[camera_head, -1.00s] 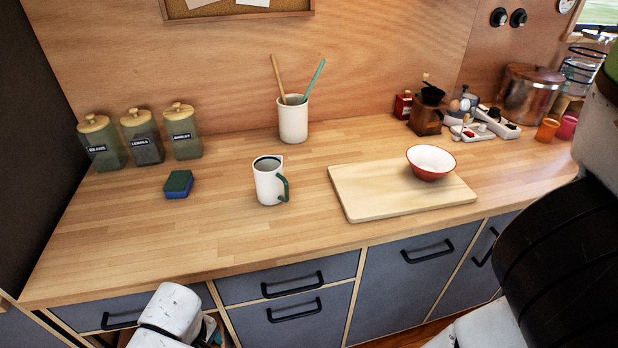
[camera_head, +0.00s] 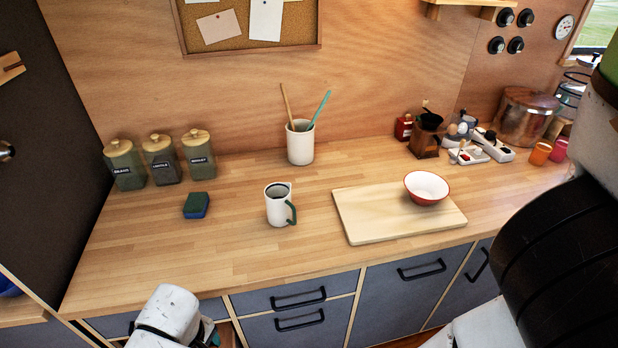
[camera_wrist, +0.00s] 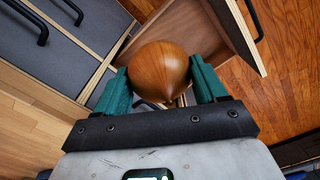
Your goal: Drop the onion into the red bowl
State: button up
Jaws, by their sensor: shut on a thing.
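The brown onion (camera_wrist: 160,70) is between the two green fingers of my gripper (camera_wrist: 160,88) in the wrist view, and the gripper is shut on it. Below the onion the wrist view shows an open drawer and the wooden floor. The red bowl (camera_head: 427,188), white inside, stands upright on the far right part of the cutting board (camera_head: 375,228) in the head view. I see no onion in the bowl. In the head view my arm shows at the lower left, in front of the counter and well left of the bowl; the fingers and onion are hidden there.
A white mug (camera_head: 279,206) with a green handle stands left of the board. A utensil pot (camera_head: 300,146), a sponge (camera_head: 196,205) and several jars (camera_head: 161,160) are further left or back. The front left counter is clear. An open drawer (camera_wrist: 200,30) lies below my gripper.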

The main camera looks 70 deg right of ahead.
aim_at(416, 202)
jog(key=j+u, duration=0.1)
jog(key=u, duration=0.35)
jog(key=j+u, duration=0.1)
jog(key=u, duration=0.4)
jog(key=i+j+u, duration=0.1)
jog(key=u, duration=0.35)
jog(key=i+u, duration=0.1)
jog(key=u, duration=0.4)
jog(key=i+j+u, duration=0.1)
jog(key=u, duration=0.35)
jog(key=i+u, duration=0.25)
jog(key=z, duration=0.65)
jog(key=i+j+z, duration=0.1)
jog(key=z, duration=1.15)
jog(key=j+z, duration=0.15)
jog(key=z, duration=1.1)
jog(key=j+z, duration=0.15)
jog(key=z, duration=1.1)
jog(key=k+z, duration=0.1)
jog(key=z, duration=0.55)
